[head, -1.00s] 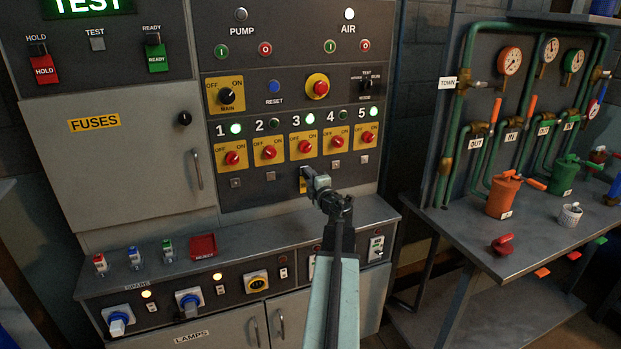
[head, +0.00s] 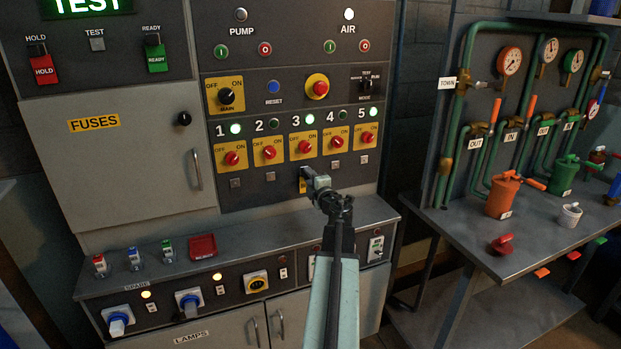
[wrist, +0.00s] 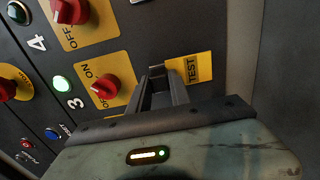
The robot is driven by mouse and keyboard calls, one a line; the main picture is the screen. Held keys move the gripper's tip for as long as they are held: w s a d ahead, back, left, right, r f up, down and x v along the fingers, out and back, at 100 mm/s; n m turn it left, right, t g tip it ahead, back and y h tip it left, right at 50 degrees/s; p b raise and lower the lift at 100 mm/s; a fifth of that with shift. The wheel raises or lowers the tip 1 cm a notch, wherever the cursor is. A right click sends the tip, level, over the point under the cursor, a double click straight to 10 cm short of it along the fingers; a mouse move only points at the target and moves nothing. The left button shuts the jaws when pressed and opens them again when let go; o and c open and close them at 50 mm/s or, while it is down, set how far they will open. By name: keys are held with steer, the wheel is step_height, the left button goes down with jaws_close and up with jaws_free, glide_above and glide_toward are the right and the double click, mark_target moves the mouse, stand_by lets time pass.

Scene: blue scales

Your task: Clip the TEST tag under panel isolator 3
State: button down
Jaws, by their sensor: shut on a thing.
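Isolator 3 (head: 304,147) is a red knob on a yellow OFF/ON plate in the panel's row, with a lit green lamp (head: 309,118) above it. It also shows in the wrist view (wrist: 105,85). My gripper (wrist: 157,73) is shut on the yellow TEST tag (wrist: 192,69) at the panel, just below isolator 3's plate. In the head view a sliver of the tag (head: 302,186) shows beside my gripper (head: 306,173). The clip under isolator 3 is hidden, and I cannot tell whether the tag touches it.
Neighbouring isolators 2 (head: 269,152) and 4 (head: 336,142) sit close on either side, with small square clips below. A console ledge (head: 240,238) with padlocks (head: 135,258) and a red box (head: 202,247) juts out beneath. A pipework bench (head: 480,232) stands at right.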

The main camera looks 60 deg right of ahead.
steer(key=shift+w+d, duration=0.3)
steer(key=shift+w, duration=0.1)
steer(key=c, duration=1.1)
jaws_free()
steer(key=v, duration=0.7)
steer(key=shift+s+a, duration=0.25)
steer(key=shift+s, duration=0.05)
